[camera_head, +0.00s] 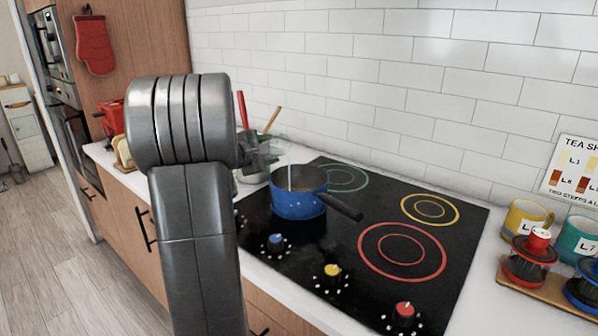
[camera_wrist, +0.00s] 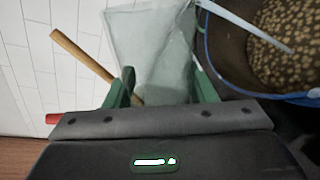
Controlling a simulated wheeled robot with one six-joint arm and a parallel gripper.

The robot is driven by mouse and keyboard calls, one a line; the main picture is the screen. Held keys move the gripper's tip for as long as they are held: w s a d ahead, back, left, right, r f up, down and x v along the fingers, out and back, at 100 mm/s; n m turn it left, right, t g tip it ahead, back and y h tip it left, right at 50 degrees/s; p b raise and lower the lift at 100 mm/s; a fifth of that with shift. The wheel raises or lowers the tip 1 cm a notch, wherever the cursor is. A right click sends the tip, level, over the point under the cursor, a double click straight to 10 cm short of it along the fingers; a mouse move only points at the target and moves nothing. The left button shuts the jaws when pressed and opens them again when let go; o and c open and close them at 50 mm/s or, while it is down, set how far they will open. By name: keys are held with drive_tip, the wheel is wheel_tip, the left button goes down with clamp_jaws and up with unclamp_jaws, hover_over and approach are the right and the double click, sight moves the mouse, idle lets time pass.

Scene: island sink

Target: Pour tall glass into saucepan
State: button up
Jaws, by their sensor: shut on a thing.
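The blue saucepan (camera_head: 298,205) stands on the back-left part of the cooktop, its dark handle pointing right. In the wrist view, the saucepan (camera_wrist: 208,62) is at the right and holds brown, speckled contents. My gripper (camera_head: 262,158) is beside and above the pan's left rim. In the wrist view, my gripper's green fingers (camera_wrist: 165,88) are closed around the clear tall glass (camera_wrist: 140,40), which looks tilted toward the pan. A thin pale strip (camera_wrist: 245,25) runs from near the glass's mouth into the pan; it looks like a falling stream. The glass's fill level is unclear.
The black cooktop (camera_head: 345,285) has coloured rings and several knobs along its front. A utensil pot (camera_head: 252,176) with red and wooden handles stands behind my gripper. Labelled cups (camera_head: 525,218) stand at the right. A tiled wall (camera_head: 400,60) rises behind.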

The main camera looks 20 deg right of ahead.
drive_tip(key=shift+r+m+b, duration=0.45)
drive_tip(key=shift+m+b, duration=0.05)
drive_tip(key=shift+b, duration=0.5)
drive_tip(key=shift+s+d+f+m+t+y+b, duration=0.3)
drive_tip(key=shift+s+d+m+y+b, duration=0.25)
drive_tip(key=shift+b, duration=1.55)
drive_tip(key=shift+s+d+r+m+t+b, duration=0.15)
drive_tip(key=shift+r+m+b, duration=0.3)
drive_tip(key=shift+b, duration=0.3)
drive_tip(key=shift+s+a+r+m+t+b, duration=0.1)
drive_tip(key=shift+r+m+t+b, duration=0.1)
drive_tip(key=shift+m+b, duration=0.4)
